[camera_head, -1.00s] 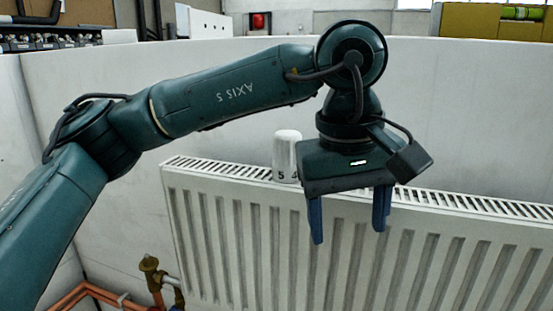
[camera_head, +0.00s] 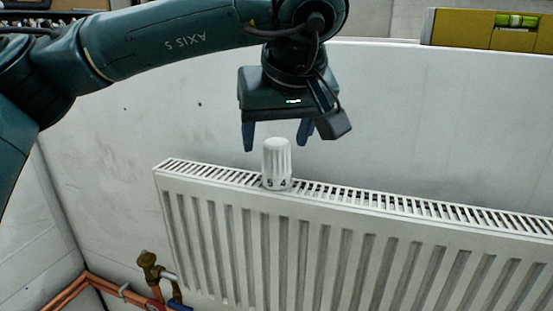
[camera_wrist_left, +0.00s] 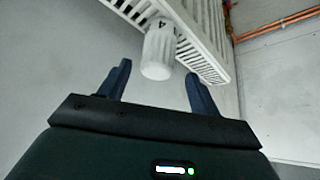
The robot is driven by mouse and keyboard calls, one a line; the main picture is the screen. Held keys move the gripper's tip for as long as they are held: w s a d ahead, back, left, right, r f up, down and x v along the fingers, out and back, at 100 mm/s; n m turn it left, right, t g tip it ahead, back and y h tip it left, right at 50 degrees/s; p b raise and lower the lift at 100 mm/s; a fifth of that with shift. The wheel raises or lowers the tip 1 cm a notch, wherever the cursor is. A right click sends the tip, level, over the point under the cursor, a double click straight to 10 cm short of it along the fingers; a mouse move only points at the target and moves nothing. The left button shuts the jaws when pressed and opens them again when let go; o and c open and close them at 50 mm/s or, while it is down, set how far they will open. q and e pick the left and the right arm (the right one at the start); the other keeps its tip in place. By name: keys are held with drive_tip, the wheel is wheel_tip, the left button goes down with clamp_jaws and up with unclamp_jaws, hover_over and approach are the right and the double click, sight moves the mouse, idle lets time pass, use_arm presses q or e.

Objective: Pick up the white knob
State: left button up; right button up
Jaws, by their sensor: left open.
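The white knob (camera_head: 277,163) stands upright on the slotted top grille of the radiator (camera_head: 340,232), near its left end. It is ribbed, with the numbers 5 and 4 near its base. My left gripper (camera_head: 278,144) is open and empty, with its blue fingers pointing down above the knob. In the left wrist view the knob (camera_wrist_left: 158,55) shows just beyond and between the open fingertips (camera_wrist_left: 160,72), and no contact is visible. The right gripper is in neither view.
A brass valve (camera_head: 149,264) and copper pipes (camera_head: 100,279) are at the lower left. A pale wall panel (camera_head: 430,130) rises behind the radiator. A yellow spirit level (camera_head: 470,27) lies on the ledge at the upper right.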

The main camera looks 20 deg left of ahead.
sight(278, 142)
use_arm(q)
drive_tip(key=x, duration=0.5)
drive_tip(key=shift+w+d+p, duration=0.15)
drive_tip(key=shift+p, duration=0.2)
drive_tip(key=shift+c, duration=0.2)
drive_tip(key=c, duration=1.1)
